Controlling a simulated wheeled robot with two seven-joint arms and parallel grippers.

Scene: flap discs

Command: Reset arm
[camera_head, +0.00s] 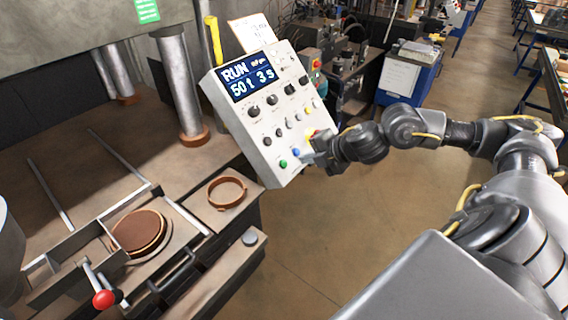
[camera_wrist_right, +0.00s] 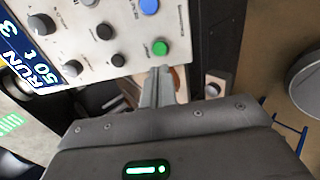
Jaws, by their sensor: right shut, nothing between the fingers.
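My right gripper (camera_head: 312,155) is at the lower right of the control panel (camera_head: 232,122), with its fingertips close to the coloured buttons. In the right wrist view the shut, empty fingers (camera_wrist_right: 160,85) point at the panel, just below a green button (camera_wrist_right: 160,47). I cannot tell if they touch the panel. The green button also shows in the head view (camera_head: 283,164), with a blue button (camera_head: 296,152) beside it. The panel's screen (camera_head: 248,77) reads RUN, 50 t, 3 s. My right arm reaches in from the right. My left gripper is not in view.
At the left stands a press with steel columns (camera_head: 177,85). A brown disc (camera_head: 137,231) lies in its fixture, near a red-knobbed lever (camera_head: 103,299) and a copper-coloured ring (camera_head: 227,192). A blue cabinet (camera_head: 408,82) stands behind.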

